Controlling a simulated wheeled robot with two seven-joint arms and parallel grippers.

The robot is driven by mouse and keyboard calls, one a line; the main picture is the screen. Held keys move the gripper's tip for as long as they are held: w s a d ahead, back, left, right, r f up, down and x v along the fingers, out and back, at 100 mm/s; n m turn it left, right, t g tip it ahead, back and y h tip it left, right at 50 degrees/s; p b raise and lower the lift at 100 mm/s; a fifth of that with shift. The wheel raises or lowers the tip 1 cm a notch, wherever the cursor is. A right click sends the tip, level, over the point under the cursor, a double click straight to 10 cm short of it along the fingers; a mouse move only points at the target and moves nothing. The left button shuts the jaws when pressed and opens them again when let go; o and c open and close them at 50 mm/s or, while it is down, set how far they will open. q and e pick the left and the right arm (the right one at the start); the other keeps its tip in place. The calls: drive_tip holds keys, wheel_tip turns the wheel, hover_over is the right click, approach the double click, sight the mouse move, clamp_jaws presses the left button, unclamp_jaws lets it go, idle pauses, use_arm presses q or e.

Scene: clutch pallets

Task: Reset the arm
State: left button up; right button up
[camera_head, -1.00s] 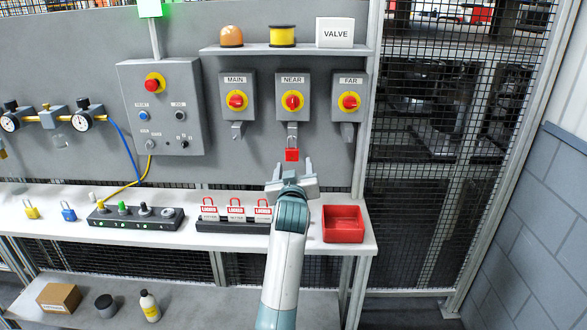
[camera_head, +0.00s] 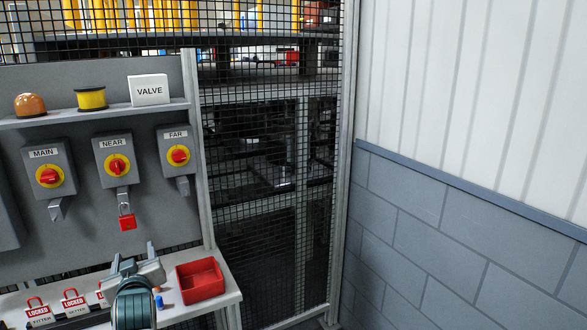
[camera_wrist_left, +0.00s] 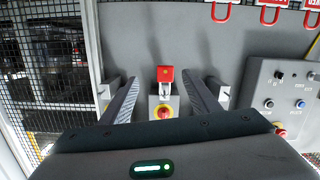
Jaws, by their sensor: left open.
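My left gripper (camera_head: 136,262) is in the head view at the lower left, below the red padlock (camera_head: 128,222). It is open, and nothing shows between its fingers. The padlock hangs by its shackle from the hasp under the NEAR switch box (camera_head: 113,163), apart from the fingers. In the left wrist view the two spread fingers (camera_wrist_left: 160,78) point toward the panel, with the padlock (camera_wrist_left: 165,74) seen in the gap beyond them and the red-and-yellow switch knob (camera_wrist_left: 162,111) just below it. My right gripper is not in view.
The MAIN (camera_head: 48,175) and FAR (camera_head: 179,157) switch boxes flank the NEAR one. A red tray (camera_head: 201,281) stands on the bench right of my gripper. LOCKED tags (camera_head: 39,312) are at the lower left. A mesh fence (camera_head: 268,180) and a block wall (camera_head: 450,220) are at the right.

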use_arm(q)
drive_tip(key=s+d+f+m+g+h, duration=0.25)
drive_tip(key=s+d+f, duration=0.25)
drive_tip(key=s+f, duration=0.45)
drive_tip(key=s+d+f+m+g+h, duration=0.2)
drive_tip(key=s+d+f+m, duration=0.15)
drive_tip(key=s+f, duration=0.65)
drive_tip(key=s+d+f+m+g+h, duration=0.15)
drive_tip(key=s+d+f, duration=0.25)
drive_tip(key=s, duration=0.5)
drive_tip(key=s+d+f+m+g+h, duration=0.1)
drive_tip(key=s+d+f+g, duration=0.25)
drive_tip(key=s, duration=0.55)
drive_tip(key=s+d+f+m+g+h, duration=0.15)
drive_tip(key=s+d+f, duration=0.25)
drive_tip(key=s, duration=0.5)
wheel_tip(320, 180, down, 28)
drive_tip(key=g+b, duration=0.1)
drive_tip(key=b, duration=0.1)
drive_tip(key=s+a+f+g+b, duration=0.1)
drive_tip(key=s+a+f+b, duration=0.1)
drive_tip(key=s+f, duration=1.7)
wheel_tip(320, 180, down, 3)
drive_tip(key=shift+s+a+r+g, duration=0.1)
drive_tip(key=shift+s+a+g, duration=0.2)
drive_tip(key=shift+a, duration=0.25)
